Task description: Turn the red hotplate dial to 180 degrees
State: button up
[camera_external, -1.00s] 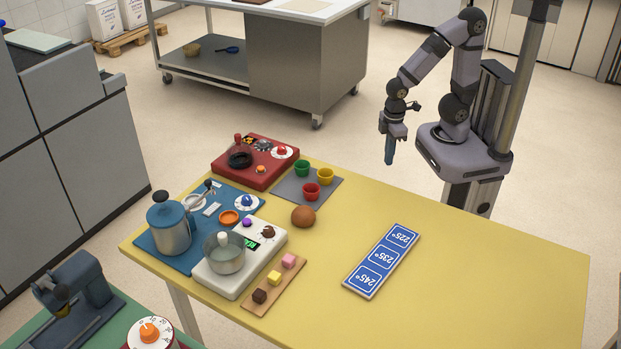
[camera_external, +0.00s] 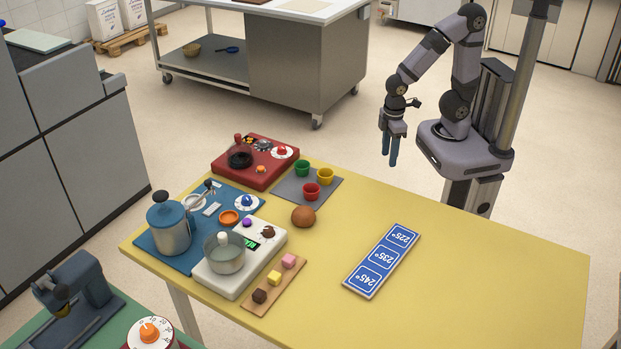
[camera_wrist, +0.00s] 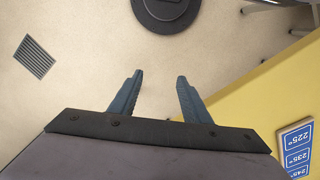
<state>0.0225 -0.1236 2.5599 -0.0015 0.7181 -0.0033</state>
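The red hotplate (camera_external: 228,168) stands on the far left corner of the yellow table. A red dial (camera_external: 282,150) on a white round scale sits at its right side; its marks are too small to read. A dark ring, a grey round part and a small orange knob also show on the hotplate. My gripper (camera_external: 390,163) hangs past the table's far edge, right of the hotplate and well apart from it. In the wrist view my gripper (camera_wrist: 157,79) has its two blue fingers apart with nothing between them. The hotplate is not in the wrist view.
Green, yellow and red cups stand on a grey mat (camera_external: 268,187) near the hotplate. A brown ball (camera_external: 303,216), a white scale with a pot (camera_external: 225,260), a blue kettle (camera_external: 170,232) and a blue sign panel (camera_external: 382,260) share the table. Its right part is clear.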

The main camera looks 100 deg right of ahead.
notch_tip(320, 180, up, 2)
jog(key=s+d+g+p, duration=0.1)
jog(key=s+g+p, duration=0.1)
jog(key=p, duration=0.2)
jog(key=t+p, duration=0.6)
jog(key=t, duration=0.1)
send_near(282, 147)
jog(key=shift+w+f, duration=0.3)
jog(key=shift+p+x, duration=1.3)
jog(key=shift+x, duration=2.3)
jog(key=shift+s+f, duration=0.1)
jog(key=shift+s, duration=0.05)
jog(key=c, duration=1)
